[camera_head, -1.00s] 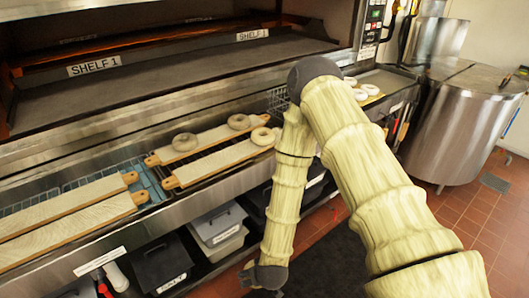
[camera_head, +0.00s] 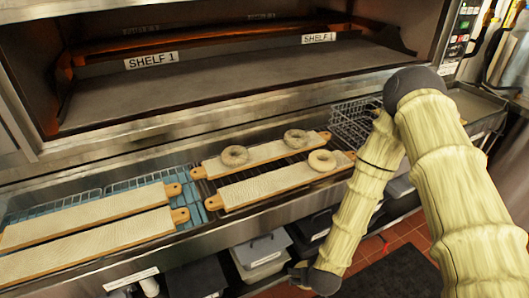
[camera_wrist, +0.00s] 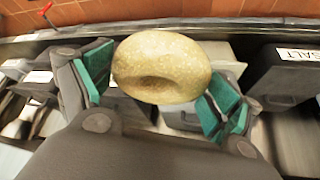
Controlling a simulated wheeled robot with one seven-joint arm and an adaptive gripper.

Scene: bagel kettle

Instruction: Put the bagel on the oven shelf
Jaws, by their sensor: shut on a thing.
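In the wrist view, my gripper (camera_wrist: 160,85) is shut on a pale, seeded bagel (camera_wrist: 162,68), held between its green finger pads. In the head view, my arm hangs on the right with its end low in front of the counter; the fingers and the held bagel are hidden there. The oven shelf (camera_head: 240,85), a flat grey deck labelled SHELF 1, lies bare behind and above the counter. Other bagels rest on the boards: one at the left (camera_head: 235,156), one at the back (camera_head: 296,139) and one at the front right (camera_head: 322,160).
Two empty cloth-topped boards (camera_head: 90,217) lie at the left on the counter. A wire basket (camera_head: 352,122) stands right of the bagel boards. Lidded bins (camera_head: 262,250) sit under the counter, below the oven. The oven mouth is open and clear.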

